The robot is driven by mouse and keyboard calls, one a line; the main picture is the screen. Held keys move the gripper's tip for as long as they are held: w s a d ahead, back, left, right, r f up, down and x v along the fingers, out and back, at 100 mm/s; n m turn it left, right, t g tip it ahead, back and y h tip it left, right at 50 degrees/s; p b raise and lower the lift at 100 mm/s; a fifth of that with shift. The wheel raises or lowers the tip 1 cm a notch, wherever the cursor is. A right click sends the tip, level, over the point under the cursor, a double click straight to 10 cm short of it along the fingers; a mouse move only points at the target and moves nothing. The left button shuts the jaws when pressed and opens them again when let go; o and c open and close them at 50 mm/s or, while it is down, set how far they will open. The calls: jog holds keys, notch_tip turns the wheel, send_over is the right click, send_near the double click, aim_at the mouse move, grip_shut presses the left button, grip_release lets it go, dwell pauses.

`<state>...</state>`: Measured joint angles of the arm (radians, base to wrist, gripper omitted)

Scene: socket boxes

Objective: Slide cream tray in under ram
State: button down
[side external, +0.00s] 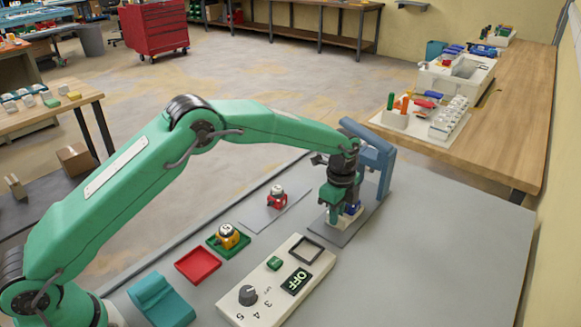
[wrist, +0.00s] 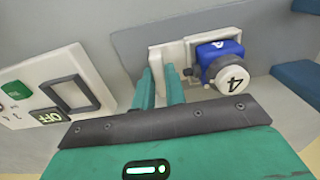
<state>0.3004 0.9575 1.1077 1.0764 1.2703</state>
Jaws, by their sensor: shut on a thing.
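The cream tray (wrist: 158,56) carries a blue block (wrist: 214,52) marked A, with a white round piece (wrist: 232,77) marked 4 on its near side. My gripper (wrist: 165,75) has its two green fingers together at the tray's left end, shut on its cream end piece. In the side view my gripper (side external: 340,212) points down at the cream tray (side external: 346,221), which is mostly hidden behind the fingers. The blue-grey press (side external: 377,160) stands just behind; the ram under its arm is hidden by my wrist. The grey plate (side external: 345,236) lies beneath the tray.
The right tabletop is clear.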

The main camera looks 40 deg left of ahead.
jog(key=shift+w, duration=0.1)
jog(key=shift+w, duration=1.9)
jog(key=c, duration=1.4)
grip_release()
jog(key=shift+c, duration=0.2)
jog(key=shift+r, duration=0.1)
jog(key=shift+r, duration=3.85)
